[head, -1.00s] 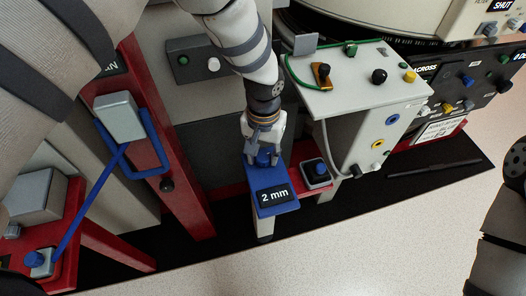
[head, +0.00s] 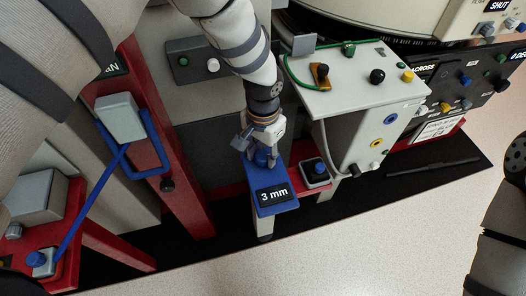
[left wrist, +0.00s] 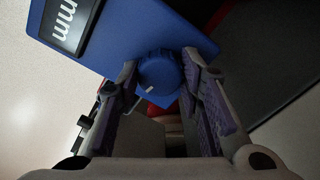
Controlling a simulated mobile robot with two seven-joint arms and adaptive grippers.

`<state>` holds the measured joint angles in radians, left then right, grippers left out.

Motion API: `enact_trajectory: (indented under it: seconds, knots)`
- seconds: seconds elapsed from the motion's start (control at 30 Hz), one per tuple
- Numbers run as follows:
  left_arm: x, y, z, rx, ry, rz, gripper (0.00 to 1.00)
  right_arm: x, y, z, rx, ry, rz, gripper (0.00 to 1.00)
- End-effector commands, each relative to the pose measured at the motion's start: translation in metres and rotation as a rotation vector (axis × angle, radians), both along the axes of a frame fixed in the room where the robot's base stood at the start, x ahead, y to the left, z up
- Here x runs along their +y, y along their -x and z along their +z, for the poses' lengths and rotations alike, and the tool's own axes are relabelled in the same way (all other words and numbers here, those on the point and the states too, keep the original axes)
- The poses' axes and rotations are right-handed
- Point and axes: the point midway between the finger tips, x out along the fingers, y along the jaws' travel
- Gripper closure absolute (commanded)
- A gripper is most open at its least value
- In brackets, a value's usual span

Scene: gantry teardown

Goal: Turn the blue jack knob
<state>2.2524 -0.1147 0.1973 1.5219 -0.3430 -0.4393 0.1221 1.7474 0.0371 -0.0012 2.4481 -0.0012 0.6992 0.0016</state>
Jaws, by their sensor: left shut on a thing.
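In the left wrist view the round, ridged knob (left wrist: 158,72) with a white mark lies between the two fingers of my left gripper (left wrist: 160,85). My right gripper is not in view; only part of my right arm shows at the right edge.
A red frame (head: 170,150) with a blue-handled grey block (head: 120,118) stands to the left. A white box (head: 345,85) with coloured terminals stands to the right. A small dark box with a blue button (head: 316,171) sits beside the jack. Pale floor in front is clear.

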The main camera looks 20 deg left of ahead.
Motion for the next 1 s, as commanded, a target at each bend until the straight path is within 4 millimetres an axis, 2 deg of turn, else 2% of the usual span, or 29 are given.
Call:
enact_trajectory:
  seconds: [0.17,0.2,0.27,0.3,0.53,0.63,1.0]
  knots:
    - [0.000,0.001,-0.001,0.002,0.000,0.001,0.94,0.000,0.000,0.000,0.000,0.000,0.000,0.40]
    - [0.000,0.001,-0.001,0.002,0.000,0.001,0.62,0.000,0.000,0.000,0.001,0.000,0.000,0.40]
    - [0.000,0.001,-0.001,0.002,0.000,0.002,0.48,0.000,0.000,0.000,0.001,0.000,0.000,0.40]
    - [0.000,0.001,-0.001,0.002,0.000,0.002,0.46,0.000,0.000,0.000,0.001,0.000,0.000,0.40]
    - [0.000,0.000,0.000,0.001,0.000,0.002,0.46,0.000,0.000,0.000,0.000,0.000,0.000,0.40]
    - [0.000,-0.001,0.007,-0.001,0.000,0.002,0.46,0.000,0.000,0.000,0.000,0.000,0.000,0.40]
    - [0.000,-0.001,0.098,-0.003,0.001,0.002,0.46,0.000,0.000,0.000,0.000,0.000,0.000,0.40]
